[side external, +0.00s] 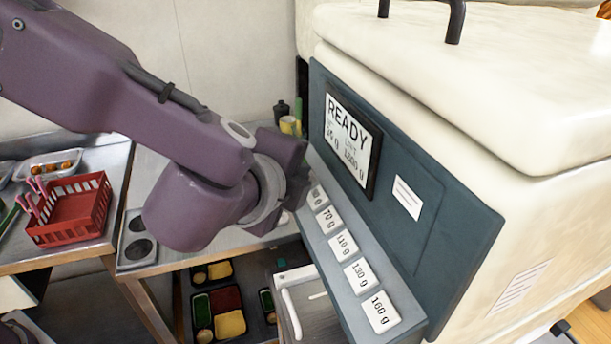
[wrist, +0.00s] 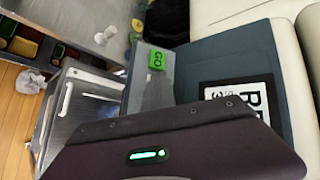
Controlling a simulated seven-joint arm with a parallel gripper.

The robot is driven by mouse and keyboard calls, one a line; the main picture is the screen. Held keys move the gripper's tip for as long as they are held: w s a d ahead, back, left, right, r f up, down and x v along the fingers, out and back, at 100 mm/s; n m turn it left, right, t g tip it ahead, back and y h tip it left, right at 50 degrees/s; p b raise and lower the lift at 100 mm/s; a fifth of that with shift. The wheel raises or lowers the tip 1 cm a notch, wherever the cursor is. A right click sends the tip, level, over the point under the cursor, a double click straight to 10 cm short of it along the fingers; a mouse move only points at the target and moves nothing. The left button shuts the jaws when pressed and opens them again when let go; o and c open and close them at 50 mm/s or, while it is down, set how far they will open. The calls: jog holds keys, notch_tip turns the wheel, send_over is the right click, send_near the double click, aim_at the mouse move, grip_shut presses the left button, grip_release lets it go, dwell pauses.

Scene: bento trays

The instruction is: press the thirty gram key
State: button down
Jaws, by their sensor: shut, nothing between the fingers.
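The dispenser's key ledge (side external: 345,262) runs along the front of its blue-grey panel in the side view. White keys on it include the 160 g key (side external: 380,312), the 130 g key (side external: 362,276), the 110 g key (side external: 343,246) and the 70 g key (side external: 328,219). A further key (side external: 316,196) is partly covered and its label is unclear. I cannot make out a thirty gram key. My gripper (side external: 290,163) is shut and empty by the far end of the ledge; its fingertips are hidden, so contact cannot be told. The wrist view shows its purple housing (wrist: 175,150).
The display (side external: 350,140) reads READY. A green GO key (wrist: 156,59) shows in the wrist view. A red basket (side external: 70,210) and a clear tray (side external: 55,165) stand on the left counter. Bento trays (side external: 218,312) lie below. The dispenser body (side external: 480,180) fills the right.

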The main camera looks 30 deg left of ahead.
jog(key=shift+s+a+r, duration=0.15)
jog(key=shift+r, duration=0.2)
jog(key=shift+s+a+r, duration=0.15)
jog(key=shift+r, duration=0.2)
jog(key=shift+s+a+r, duration=0.3)
jog(key=shift+r, duration=0.45)
jog(key=shift+s+a+r, duration=0.3)
jog(key=shift+r, duration=0.4)
jog(key=shift+s+a+r, duration=0.3)
jog(key=shift+r, duration=0.45)
